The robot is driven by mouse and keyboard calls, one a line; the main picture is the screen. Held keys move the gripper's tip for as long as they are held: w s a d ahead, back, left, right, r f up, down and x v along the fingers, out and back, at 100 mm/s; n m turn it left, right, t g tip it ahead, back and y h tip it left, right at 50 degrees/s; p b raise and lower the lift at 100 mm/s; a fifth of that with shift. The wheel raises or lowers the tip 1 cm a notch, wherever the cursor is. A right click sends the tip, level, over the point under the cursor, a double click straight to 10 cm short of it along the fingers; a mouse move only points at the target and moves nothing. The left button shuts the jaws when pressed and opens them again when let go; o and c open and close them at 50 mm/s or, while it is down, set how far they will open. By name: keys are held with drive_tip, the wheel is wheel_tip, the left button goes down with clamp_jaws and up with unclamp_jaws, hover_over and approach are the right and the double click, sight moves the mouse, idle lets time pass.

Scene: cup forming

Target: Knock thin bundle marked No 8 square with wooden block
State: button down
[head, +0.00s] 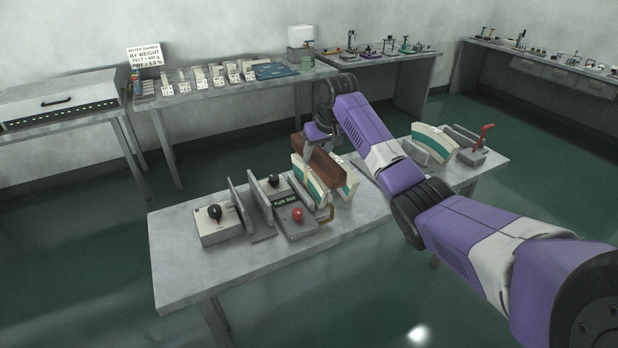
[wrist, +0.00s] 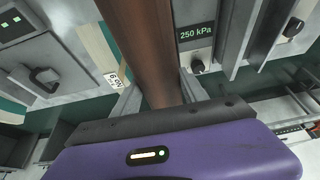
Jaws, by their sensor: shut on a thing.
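My gripper (head: 316,143) is shut on a reddish-brown wooden block (head: 327,168), above the middle of the grey bench. In the wrist view the block (wrist: 145,45) runs away from between the fingers (wrist: 158,98). A thin cream and teal bundle (head: 350,184) stands just right of the block in the head view. In the wrist view a tag reading No 8 (wrist: 113,79) is at the block's left. Another cream and teal piece (head: 309,181) stands on the block's left in the head view. I cannot tell whether the block touches either; the block and gripper partly hide them.
A press with upright grey plates, a red knob (head: 297,215) and a display reading 250 kPa (wrist: 196,34) stands left of the block. Another bundle (head: 434,143) and a red-handled fixture (head: 484,139) stand farther right. The bench's front left (head: 180,275) is clear.

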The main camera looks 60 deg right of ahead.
idle(0.4)
drive_tip(key=shift+f+b, duration=0.6)
drive_tip(key=shift+f, duration=1.35)
drive_tip(key=shift+r+p, duration=2)
wheel_tip(320, 180, up, 5)
drive_tip(key=p, duration=0.4)
drive_tip(key=shift+p, duration=0.3)
drive_tip(key=shift+f, duration=0.15)
